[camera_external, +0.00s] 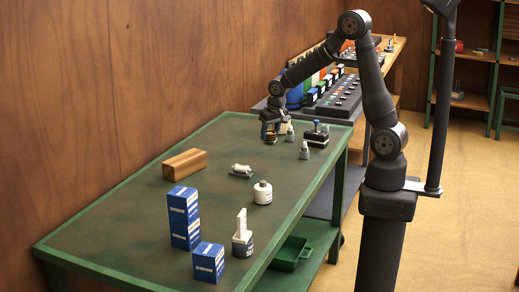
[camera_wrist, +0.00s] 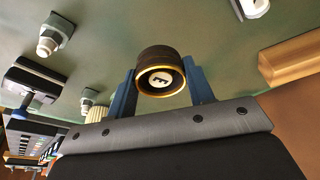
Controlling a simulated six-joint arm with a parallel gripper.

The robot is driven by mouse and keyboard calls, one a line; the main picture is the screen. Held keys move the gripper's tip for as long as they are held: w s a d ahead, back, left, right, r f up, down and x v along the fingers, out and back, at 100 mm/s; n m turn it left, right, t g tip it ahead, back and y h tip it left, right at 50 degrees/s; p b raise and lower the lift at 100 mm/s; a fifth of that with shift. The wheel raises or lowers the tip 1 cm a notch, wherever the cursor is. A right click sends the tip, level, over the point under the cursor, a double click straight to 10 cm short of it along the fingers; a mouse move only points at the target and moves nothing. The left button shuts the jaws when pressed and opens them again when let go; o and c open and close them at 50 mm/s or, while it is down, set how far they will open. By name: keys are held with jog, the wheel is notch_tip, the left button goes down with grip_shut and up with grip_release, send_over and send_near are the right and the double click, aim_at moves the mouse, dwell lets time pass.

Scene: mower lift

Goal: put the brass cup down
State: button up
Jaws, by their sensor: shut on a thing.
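The brass cup (camera_wrist: 153,55) is a short dark-brown round piece with a gold rim and a pale disc bearing a black mark. It sits between the two blue fingers of my gripper (camera_wrist: 163,84), which are shut on its sides. In the external view my gripper (camera_external: 270,127) points down near the far end of the green-edged table (camera_external: 212,199). The cup is small and mostly hidden there. I cannot tell whether its underside touches the tabletop.
Small grey-capped bottles (camera_external: 304,150) and a dark block with a blue knob (camera_external: 317,136) stand right of my gripper. A wooden block (camera_external: 184,165), a small white roller (camera_external: 241,170), a white jar (camera_external: 262,192) and blue boxes (camera_external: 184,217) stand nearer. Bare tabletop lies between them.

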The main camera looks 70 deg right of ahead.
jog(key=s+a+n+y, duration=0.1)
jog(key=s+a+n, duration=0.2)
jog(key=a, duration=0.6)
jog(key=s+a+n, duration=0.2)
jog(key=a+n, duration=0.1)
jog(key=a, duration=0.5)
jog(key=n+y, duration=0.2)
jog(key=n, duration=0.3)
send_over(269, 217)
jog(key=s, duration=0.1)
jog(key=f, duration=0.6)
jog(key=shift+d+f, duration=0.25)
jog(key=shift+d, duration=0.15)
jog(key=shift+a+f, duration=0.15)
jog(key=shift+f, duration=1.9)
jog(key=shift+f, duration=0.15)
jog(key=o, duration=1)
